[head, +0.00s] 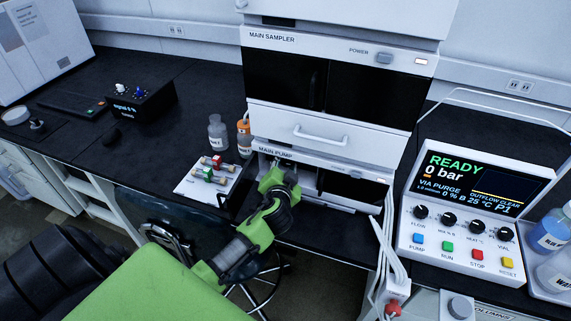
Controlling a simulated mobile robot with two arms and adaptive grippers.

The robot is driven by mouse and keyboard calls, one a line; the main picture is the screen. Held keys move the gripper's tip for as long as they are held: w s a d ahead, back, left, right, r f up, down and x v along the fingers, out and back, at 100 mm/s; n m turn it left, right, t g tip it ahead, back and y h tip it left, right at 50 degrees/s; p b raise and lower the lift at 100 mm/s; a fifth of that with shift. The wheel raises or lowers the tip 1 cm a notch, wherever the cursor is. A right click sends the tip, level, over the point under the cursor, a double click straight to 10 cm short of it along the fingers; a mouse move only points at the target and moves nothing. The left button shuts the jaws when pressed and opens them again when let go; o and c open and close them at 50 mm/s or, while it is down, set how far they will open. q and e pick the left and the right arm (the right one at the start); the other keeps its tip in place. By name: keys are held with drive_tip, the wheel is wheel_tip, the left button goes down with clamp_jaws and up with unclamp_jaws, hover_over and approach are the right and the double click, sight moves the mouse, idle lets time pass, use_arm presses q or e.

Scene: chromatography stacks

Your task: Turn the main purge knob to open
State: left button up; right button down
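The main pump (330,163) is the white module below the main sampler, with a dark open front. My green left arm reaches into that front, and my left gripper (277,163) is at the left part of the opening. Its fingers are too small and too covered by the wrist to tell whether they are open or shut. The main purge knob cannot be made out; the arm covers that part of the pump. The control panel (475,200) at the right reads READY, 0 bar, VIA PURGE and OUTFLOW CLEAR. My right gripper is not in view.
The main sampler (285,77) stands above the pump. A white tray (187,187) with small valves, and two bottles, one clear (217,135), one orange-capped (244,140), stand left of it. A stool (170,238) is below the bench. White tubing hangs right of the pump.

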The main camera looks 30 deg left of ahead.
use_arm(q)
drive_tip(key=c, duration=0.8)
drive_tip(key=shift+f+b, duration=0.15)
drive_tip(key=shift+b, duration=0.25)
drive_tip(key=shift+m+y, duration=0.3)
drive_tip(key=shift+m, duration=0.2)
drive_tip(key=o, duration=0.8)
drive_tip(key=v, duration=1.2)
